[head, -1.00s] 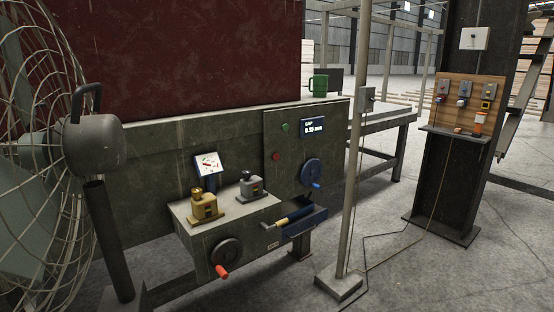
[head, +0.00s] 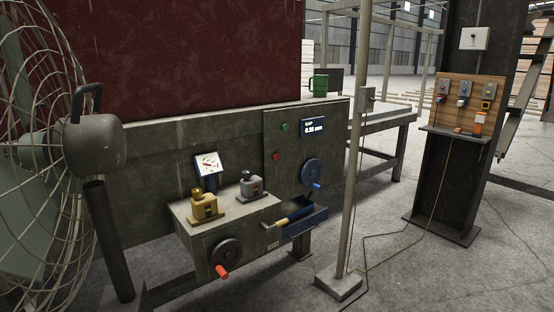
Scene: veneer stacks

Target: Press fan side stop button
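A round red button (head: 276,156) sits on the dark green machine panel (head: 296,158), below and left of a green button (head: 285,127). Both are right of the large wire-cage fan (head: 40,160), which fills the left edge with its grey motor (head: 94,146) towards me. No lettering is readable at the buttons, so I cannot tell which one is named as the stop. Neither of my grippers is in view, and nothing touches the buttons.
Below the panel are a brass block (head: 205,207), a steel block (head: 251,186), a black handwheel (head: 226,254) and a blue tray (head: 304,222). A thin post (head: 354,150) stands right of the panel. Bare floor (head: 395,275) lies at front right, with cables across it.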

